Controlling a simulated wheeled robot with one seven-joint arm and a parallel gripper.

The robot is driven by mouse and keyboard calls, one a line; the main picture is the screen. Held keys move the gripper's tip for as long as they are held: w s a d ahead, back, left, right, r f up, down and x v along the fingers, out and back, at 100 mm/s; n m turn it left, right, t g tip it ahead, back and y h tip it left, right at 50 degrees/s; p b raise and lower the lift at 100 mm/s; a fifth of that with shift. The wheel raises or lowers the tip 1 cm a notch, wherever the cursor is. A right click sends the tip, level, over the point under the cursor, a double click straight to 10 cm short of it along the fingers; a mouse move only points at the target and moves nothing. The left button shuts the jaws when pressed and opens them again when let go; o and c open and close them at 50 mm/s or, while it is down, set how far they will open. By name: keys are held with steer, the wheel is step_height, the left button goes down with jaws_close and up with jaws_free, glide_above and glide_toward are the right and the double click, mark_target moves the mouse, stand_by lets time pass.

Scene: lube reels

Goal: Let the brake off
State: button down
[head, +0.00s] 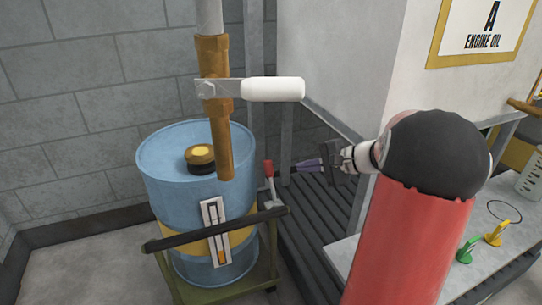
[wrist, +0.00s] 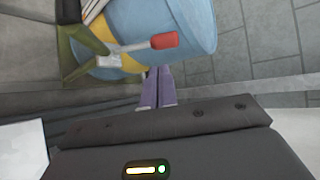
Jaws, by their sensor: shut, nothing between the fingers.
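A red-handled lever (head: 268,170) stands upright at the right rear corner of the green drum cart (head: 262,262), beside a blue drum (head: 160,165) with a yellow band. In the wrist view the red grip (wrist: 164,40) and its grey metal arm (wrist: 122,50) show in front of the drum. My gripper (head: 298,166) is just right of the lever in the head view, its purple fingers pointing at it. In the wrist view its fingers (wrist: 158,76) are together and empty, with the red grip beyond their tips. I cannot tell the exact gap.
A vertical pipe with a brass valve (head: 213,110) and white lever handle (head: 272,89) hangs above the drum. The cart's dark push bar (head: 205,232) crosses the drum's front. A grey cabinet (head: 350,60) and a bench with green and yellow tags (head: 495,235) stand right.

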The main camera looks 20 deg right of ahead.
mark_target(271, 181)
steer(key=shift+w+d+m+t, duration=0.3)
steer(key=shift+w+d, duration=0.15)
steer(key=shift+d, duration=0.3)
steer(key=shift+a, duration=0.1)
steer(key=x, duration=1)
steer(key=shift+s+f+b, duration=0.15)
steer(key=shift+b, duration=0.3)
